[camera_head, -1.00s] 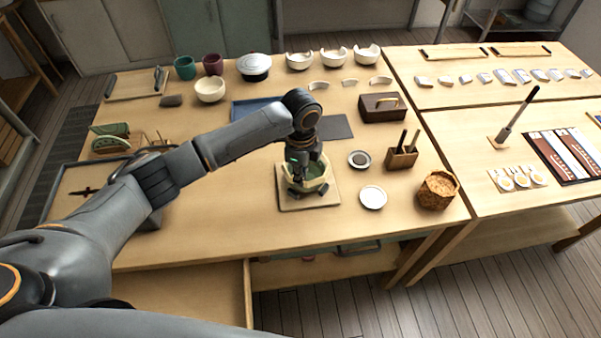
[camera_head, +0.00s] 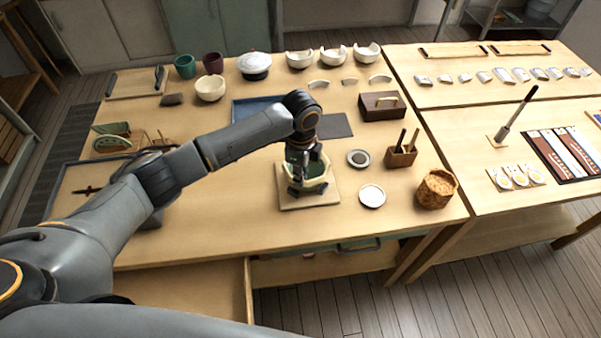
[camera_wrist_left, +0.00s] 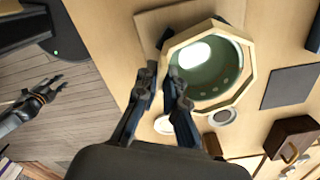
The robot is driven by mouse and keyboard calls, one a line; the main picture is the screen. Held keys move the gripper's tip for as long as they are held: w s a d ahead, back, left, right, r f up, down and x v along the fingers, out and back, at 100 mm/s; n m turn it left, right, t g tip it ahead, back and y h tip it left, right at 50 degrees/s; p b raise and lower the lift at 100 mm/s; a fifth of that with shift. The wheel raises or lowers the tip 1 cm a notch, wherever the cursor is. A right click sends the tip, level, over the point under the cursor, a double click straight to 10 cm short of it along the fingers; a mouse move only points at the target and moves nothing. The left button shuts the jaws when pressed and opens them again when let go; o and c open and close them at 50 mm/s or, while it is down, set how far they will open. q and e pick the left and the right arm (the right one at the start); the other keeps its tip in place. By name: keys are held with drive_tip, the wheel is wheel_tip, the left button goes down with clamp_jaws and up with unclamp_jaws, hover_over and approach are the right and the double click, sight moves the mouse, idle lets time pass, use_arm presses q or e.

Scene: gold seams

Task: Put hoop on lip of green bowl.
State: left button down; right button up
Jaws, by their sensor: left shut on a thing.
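The green bowl (camera_head: 321,184) stands on a pale square board on the main table; it also shows in the left wrist view (camera_wrist_left: 220,72). The hoop (camera_wrist_left: 249,62) is a pale wooden octagonal ring around the bowl's mouth. I cannot tell whether it rests on the lip all round or sits slightly above it. My left gripper (camera_head: 305,172) is over the bowl, its fingers (camera_wrist_left: 161,82) closed at the hoop's near side; the grip point is partly hidden. My right gripper (camera_wrist_left: 48,88) shows in the left wrist view, away from the table over the floor.
Right of the bowl are two small round dishes (camera_head: 372,196), a tool block (camera_head: 400,158) and a woven basket (camera_head: 437,189). A wooden box (camera_head: 382,107) and a dark mat (camera_head: 334,127) lie behind. The tabletop left of the bowl (camera_head: 225,205) is clear.

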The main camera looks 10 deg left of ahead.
use_arm(q)
drive_tip(key=shift+f, duration=0.15)
idle(0.4)
drive_tip(key=shift+f, duration=0.5)
idle(0.6)
idle(0.4)
drive_tip(key=c, duration=0.9)
unclamp_jaws()
drive_tip(key=shift+o, duration=0.2)
drive_tip(key=shift+r+p, duration=0.1)
drive_tip(key=shift+p, duration=0.25)
drive_tip(key=shift+r+p, duration=2.95)
drive_tip(key=shift+f, duration=0.1)
